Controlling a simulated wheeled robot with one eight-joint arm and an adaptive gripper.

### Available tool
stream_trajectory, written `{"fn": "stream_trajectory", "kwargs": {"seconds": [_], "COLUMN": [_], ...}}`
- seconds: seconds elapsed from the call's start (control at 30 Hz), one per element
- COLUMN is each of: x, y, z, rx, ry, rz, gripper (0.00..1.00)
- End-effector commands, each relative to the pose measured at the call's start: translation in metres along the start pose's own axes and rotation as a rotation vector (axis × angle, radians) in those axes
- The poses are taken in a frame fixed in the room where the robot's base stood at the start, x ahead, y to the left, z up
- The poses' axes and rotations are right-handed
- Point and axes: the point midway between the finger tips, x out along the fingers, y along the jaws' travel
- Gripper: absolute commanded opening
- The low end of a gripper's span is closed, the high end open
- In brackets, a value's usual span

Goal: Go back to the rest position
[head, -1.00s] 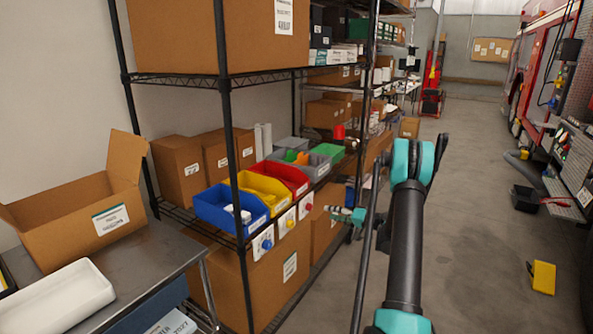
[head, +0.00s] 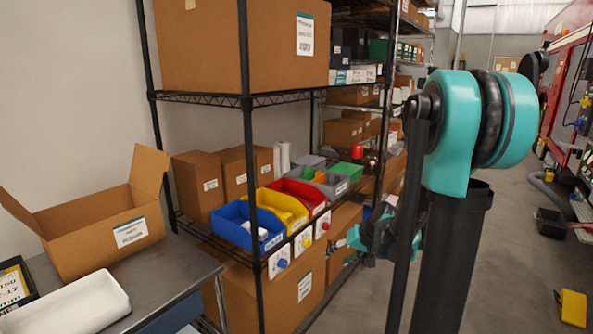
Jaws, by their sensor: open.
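My gripper (head: 356,240) is at the end of my teal and black arm, right of the colored bins and in front of the shelf rack. It is small in the picture and partly hidden behind my own arm links. I see nothing held in it. The blue bin (head: 240,228), yellow bin (head: 283,207) and red bin (head: 303,193) stand side by side on the middle shelf, to the left of my gripper. Below their fronts on the shelf edge are a blue button (head: 282,263), a yellow button (head: 306,242) and a red button (head: 325,226).
A black wire shelf rack (head: 247,103) with cardboard boxes stands close to my arm. An open carton (head: 95,232) and a white tray (head: 70,308) rest on a grey table at left. A yellow object (head: 572,307) lies on the otherwise largely clear floor at right.

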Motion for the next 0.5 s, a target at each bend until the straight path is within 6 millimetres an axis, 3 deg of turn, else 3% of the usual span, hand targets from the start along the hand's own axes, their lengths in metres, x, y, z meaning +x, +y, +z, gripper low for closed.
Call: {"fn": "stream_trajectory", "kwargs": {"seconds": [0.03, 0.27, 0.5], "x": [-0.008, -0.039, -0.065], "y": [-0.002, 0.008, 0.03], "z": [0.017, 0.09, 0.158], "rx": [-0.009, -0.051, -0.099], "ry": [-0.01, -0.041, -0.053], "rz": [0.032, 0.2, 0.364], "gripper": [0.52, 0.52, 0.52]}}
